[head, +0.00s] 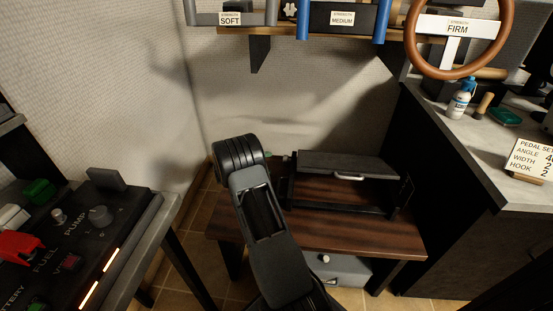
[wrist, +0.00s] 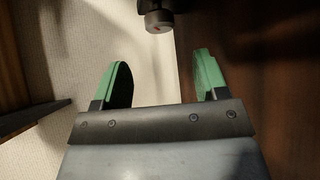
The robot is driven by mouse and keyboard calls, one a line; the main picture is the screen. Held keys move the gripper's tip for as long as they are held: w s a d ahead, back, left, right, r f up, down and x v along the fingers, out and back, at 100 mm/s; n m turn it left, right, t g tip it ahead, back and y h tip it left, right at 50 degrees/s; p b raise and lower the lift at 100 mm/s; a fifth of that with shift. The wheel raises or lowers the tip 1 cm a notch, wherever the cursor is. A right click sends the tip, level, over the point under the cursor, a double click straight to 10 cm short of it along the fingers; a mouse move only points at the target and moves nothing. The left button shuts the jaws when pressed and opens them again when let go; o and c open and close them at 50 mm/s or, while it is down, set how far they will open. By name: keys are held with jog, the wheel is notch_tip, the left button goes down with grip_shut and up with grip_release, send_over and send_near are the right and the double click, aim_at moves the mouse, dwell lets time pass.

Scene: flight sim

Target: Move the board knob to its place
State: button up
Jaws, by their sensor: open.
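My gripper (wrist: 163,82) is open in the wrist view, with two green fingers apart and nothing between them. In the head view my arm hides most of it.
A shelf with a brown steering wheel (head: 415,42) hangs above.

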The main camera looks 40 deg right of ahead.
jog(key=shift+p+v, duration=0.5)
jog(key=shift+v, duration=2.05)
